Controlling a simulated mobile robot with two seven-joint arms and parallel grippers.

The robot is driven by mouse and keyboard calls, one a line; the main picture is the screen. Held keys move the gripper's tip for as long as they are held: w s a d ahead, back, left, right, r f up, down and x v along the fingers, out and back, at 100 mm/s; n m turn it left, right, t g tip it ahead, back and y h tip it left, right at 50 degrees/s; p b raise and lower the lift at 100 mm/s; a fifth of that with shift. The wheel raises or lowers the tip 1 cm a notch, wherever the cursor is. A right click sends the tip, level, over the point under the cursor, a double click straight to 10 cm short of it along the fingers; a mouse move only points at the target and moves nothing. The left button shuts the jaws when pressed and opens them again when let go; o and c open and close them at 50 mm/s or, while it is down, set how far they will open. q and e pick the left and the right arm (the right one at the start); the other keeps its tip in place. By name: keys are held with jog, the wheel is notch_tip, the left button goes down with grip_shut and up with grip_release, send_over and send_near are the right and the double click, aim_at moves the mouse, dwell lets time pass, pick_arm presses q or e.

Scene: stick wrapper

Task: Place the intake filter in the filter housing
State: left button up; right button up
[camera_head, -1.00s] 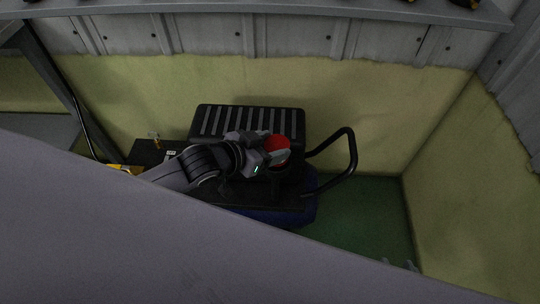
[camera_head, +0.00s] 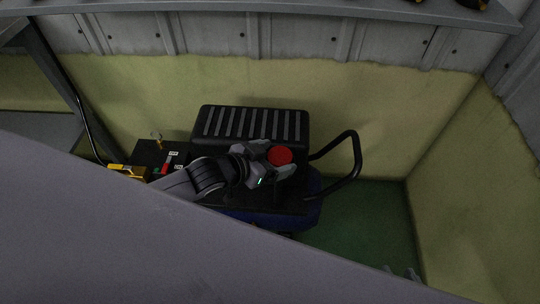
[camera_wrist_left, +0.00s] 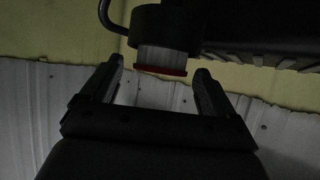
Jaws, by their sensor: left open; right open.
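The intake filter shows as a red disc (camera_head: 280,156) in the head view. In the left wrist view it is a pale cylinder with a red rim (camera_wrist_left: 160,70), its far end inside or against a black round part (camera_wrist_left: 165,27) that looks like the filter housing. How deep it sits is hidden. My left gripper (camera_head: 273,163) is open, its fingers beside the red end. In the left wrist view the fingers (camera_wrist_left: 160,78) are spread apart with gaps on both sides of the filter. Grey tips, seemingly my right gripper (camera_head: 405,272), show at the lower right, away from the machine.
The machine has a black ribbed cover (camera_head: 250,124) and a black bent handle (camera_head: 350,160) on its right. A black box with a red switch (camera_head: 168,162) stands to the left. A grey panel (camera_head: 150,245) blocks the lower left. Green floor (camera_head: 365,220) is open at right.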

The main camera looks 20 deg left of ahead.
pick_arm(q)
jog(key=p+v, duration=0.3)
jog(key=v, duration=0.9)
jog(key=s+f+n+y, duration=0.3)
jog(key=s+f, duration=0.3)
jog(key=f, duration=0.2)
jog(key=shift+s+d+f+n, duration=0.2)
jog(key=shift+s+d+n, duration=0.15)
jog(key=shift+d, duration=0.15)
